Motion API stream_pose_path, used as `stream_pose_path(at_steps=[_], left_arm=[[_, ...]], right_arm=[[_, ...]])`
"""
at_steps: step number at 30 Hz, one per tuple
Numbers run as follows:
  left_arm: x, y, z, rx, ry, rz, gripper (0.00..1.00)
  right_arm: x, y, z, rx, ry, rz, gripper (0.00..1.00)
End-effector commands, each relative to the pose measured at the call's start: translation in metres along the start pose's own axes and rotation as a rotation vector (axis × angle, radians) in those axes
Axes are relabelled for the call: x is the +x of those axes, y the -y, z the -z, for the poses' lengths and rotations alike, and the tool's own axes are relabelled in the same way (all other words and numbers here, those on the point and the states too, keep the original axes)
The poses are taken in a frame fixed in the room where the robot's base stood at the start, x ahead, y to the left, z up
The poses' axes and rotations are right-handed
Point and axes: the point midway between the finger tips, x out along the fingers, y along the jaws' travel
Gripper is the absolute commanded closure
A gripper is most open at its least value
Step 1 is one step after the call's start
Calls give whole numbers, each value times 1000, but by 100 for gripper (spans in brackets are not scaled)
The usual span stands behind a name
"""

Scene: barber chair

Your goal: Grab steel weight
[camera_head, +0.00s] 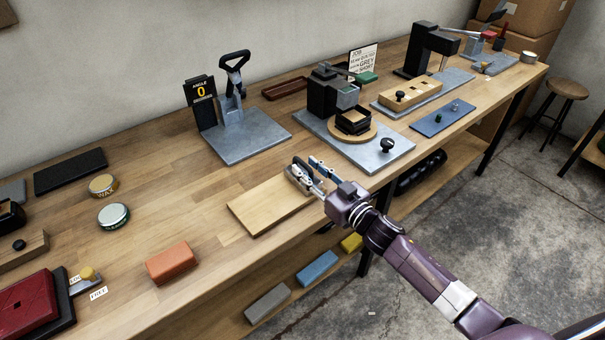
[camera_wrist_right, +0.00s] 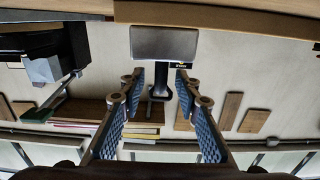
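I cannot make out with certainty which thing is the steel weight. A small black-knobbed piece (camera_head: 387,146) stands on the grey plate right of my gripper, and a round metal piece (camera_head: 528,57) stands at the far right. My right gripper (camera_head: 308,166) is above the right end of a pale wooden board (camera_head: 262,207). In the right wrist view, its blue-padded fingers (camera_wrist_right: 160,82) are apart, with nothing visibly held between them. My left gripper is not in view.
A stand with an angle display (camera_head: 201,101) and grey base plate (camera_head: 250,138) stands behind the board; the plate also shows in the right wrist view (camera_wrist_right: 164,42). A press (camera_head: 322,92) stands to the right. An orange block (camera_head: 171,262) and tins lie left.

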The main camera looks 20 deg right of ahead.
Motion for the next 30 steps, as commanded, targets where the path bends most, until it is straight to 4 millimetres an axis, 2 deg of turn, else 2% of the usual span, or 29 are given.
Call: stream_pose_path(at_steps=[3,6,14,22,30], left_arm=[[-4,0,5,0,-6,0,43],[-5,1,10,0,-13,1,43],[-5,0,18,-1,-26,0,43],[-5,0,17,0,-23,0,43],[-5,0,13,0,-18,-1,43]], right_arm=[[16,0,2,1,0,-1,70],[23,0,1,0,1,0,70],[25,1,0,0,1,0,70],[25,0,0,0,1,0,98],[25,0,0,0,1,0,100]])
